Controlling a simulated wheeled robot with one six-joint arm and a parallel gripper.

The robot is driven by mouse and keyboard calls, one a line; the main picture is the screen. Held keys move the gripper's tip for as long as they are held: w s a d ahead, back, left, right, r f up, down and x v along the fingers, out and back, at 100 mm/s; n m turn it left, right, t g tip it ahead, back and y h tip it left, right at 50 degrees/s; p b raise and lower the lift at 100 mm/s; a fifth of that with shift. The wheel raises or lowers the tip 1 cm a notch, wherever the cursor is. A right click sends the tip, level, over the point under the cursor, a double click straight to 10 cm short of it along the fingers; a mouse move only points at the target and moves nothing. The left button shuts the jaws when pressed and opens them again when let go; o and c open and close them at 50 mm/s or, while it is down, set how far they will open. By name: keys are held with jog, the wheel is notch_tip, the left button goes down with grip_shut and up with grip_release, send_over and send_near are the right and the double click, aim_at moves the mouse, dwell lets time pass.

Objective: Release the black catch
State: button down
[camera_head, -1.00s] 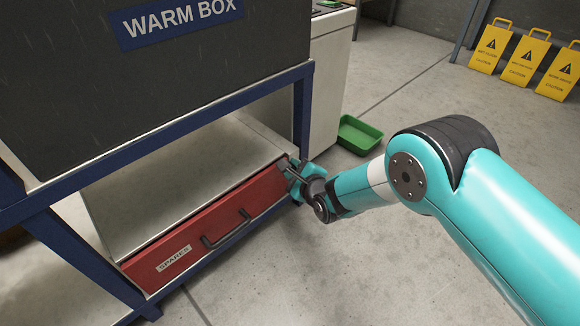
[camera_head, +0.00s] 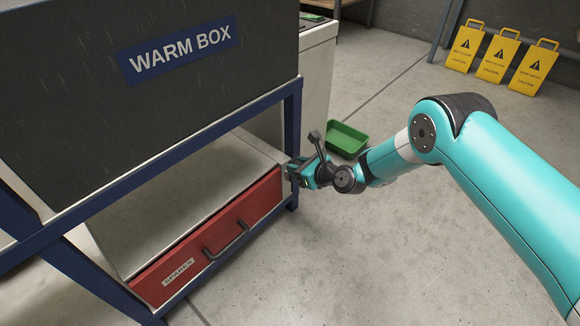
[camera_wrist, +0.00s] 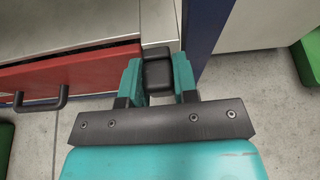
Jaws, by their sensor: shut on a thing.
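The black catch (camera_wrist: 157,70) is at the right end of the red drawer (camera_wrist: 85,69), beside the blue frame post. In the wrist view it sits between the two teal fingers of my gripper (camera_wrist: 158,78), which are shut on it. In the head view my gripper (camera_head: 300,172) is at the drawer's upper right corner and mostly hides the catch. The red drawer (camera_head: 212,243), labelled SPARES, has a black bar handle (camera_head: 228,241) and appears closed under the grey cabinet top.
The dark WARM BOX (camera_head: 150,90) stands above the drawer on a blue frame (camera_head: 292,115). A green tray (camera_head: 346,140) lies on the floor behind my gripper. Yellow caution signs (camera_head: 498,58) stand at the back right.

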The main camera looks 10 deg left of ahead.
jog(key=shift+w, duration=0.1)
dwell(0.5)
jog(key=c, duration=0.9)
grip_release()
jog(key=shift+d, duration=0.1)
jog(key=shift+d+r+p, duration=0.25)
jog(key=shift+d+p, duration=0.1)
jog(key=p+v, duration=0.7)
jog(key=v, duration=0.9)
jog(key=shift+s+d+r, duration=0.1)
jog(key=shift+s+d, duration=0.1)
jog(key=shift+s, duration=0.05)
